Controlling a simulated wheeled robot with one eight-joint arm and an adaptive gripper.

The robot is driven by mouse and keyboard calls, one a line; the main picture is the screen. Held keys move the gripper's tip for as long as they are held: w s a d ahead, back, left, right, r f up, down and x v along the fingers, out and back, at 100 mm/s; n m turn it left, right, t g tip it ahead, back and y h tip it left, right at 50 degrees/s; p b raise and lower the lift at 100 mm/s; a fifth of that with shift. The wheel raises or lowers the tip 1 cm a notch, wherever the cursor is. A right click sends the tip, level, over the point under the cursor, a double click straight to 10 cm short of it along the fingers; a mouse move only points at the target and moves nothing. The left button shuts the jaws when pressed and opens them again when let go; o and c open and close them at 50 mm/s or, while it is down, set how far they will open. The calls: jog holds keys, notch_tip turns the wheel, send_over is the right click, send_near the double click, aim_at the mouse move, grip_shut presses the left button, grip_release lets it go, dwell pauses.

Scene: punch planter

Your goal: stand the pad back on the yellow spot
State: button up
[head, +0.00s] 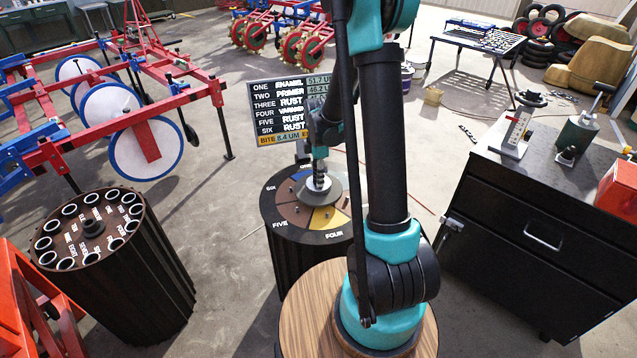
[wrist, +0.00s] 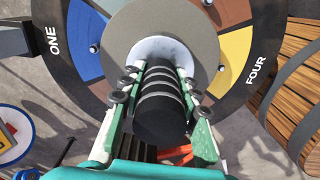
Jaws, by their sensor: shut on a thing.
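The pad is a grey disc (wrist: 130,30) with a white collar and a black ribbed handle (wrist: 160,105). My gripper (wrist: 158,88) is shut on the handle, one finger on each side. In the head view the pad (head: 322,192) is over the middle of the round table with coloured sectors, under my gripper (head: 318,166). The yellow spot is a yellow sector beside the label FOUR; it shows in the wrist view (wrist: 236,56) and the head view (head: 326,218). The pad covers its inner end. I cannot tell whether the disc touches the table.
A sign (head: 285,110) listing ONE to SIX stands behind the table. A drum with numbered holes (head: 90,232) stands left, a black cabinet (head: 540,225) right. Small pegs (wrist: 222,68) stick up from the sectors. Open floor lies around the table.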

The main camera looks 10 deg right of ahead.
jog(key=shift+f, duration=1.55)
jog(key=shift+f, duration=0.15)
jog(key=o, duration=1.1)
jog(key=shift+o, duration=0.2)
